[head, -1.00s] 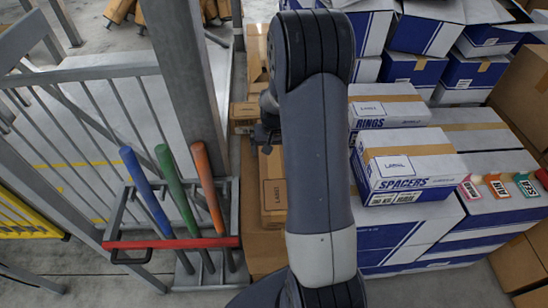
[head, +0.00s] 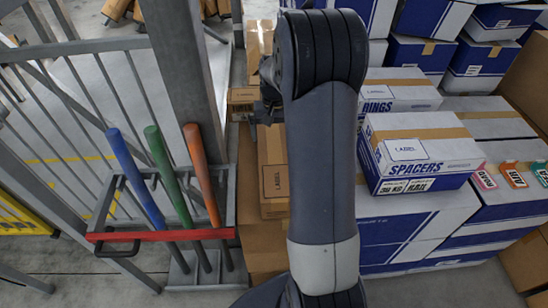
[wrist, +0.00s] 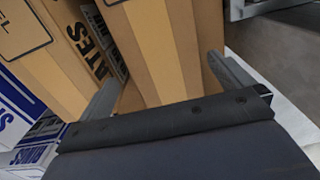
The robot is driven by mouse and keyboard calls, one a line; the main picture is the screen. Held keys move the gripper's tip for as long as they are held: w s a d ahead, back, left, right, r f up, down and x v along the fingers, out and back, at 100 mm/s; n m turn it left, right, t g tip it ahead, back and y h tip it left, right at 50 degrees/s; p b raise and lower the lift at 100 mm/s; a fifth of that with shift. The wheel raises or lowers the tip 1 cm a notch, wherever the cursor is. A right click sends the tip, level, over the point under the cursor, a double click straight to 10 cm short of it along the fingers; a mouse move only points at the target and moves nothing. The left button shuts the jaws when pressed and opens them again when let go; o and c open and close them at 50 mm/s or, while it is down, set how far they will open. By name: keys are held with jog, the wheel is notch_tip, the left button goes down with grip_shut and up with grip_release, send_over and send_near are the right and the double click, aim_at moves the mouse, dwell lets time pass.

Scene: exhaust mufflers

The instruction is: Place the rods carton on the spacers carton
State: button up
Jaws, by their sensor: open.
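The spacers carton (head: 418,150) is white and blue with a tan tape strip. It sits on top of larger white-and-blue boxes, right of my arm in the head view. My gripper (wrist: 168,88) is open in the wrist view, its two grey fingers either side of a tan carton (wrist: 165,45) with a lighter tape strip. Whether they touch it I cannot tell. No rods lettering is readable, so I cannot tell which carton is the rods carton. In the head view my arm hides most of the gripper.
The rings carton (head: 398,91) stands behind the spacers carton. Tan cartons (head: 272,170) are stacked left of my arm. A rack (head: 170,235) with blue, green and orange handles and a grey post (head: 187,70) stand further left. Small coloured tags lie right of the spacers carton.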

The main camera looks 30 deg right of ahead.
aim_at(274, 145)
notch_tip(274, 145, down, 8)
jog(key=shift+a+f, duration=0.15)
dwell(0.3)
jog(key=shift+w, duration=0.1)
jog(key=c, duration=1.6)
jog(key=shift+o, duration=0.2)
notch_tip(274, 145, up, 18)
jog(key=shift+p, duration=0.45)
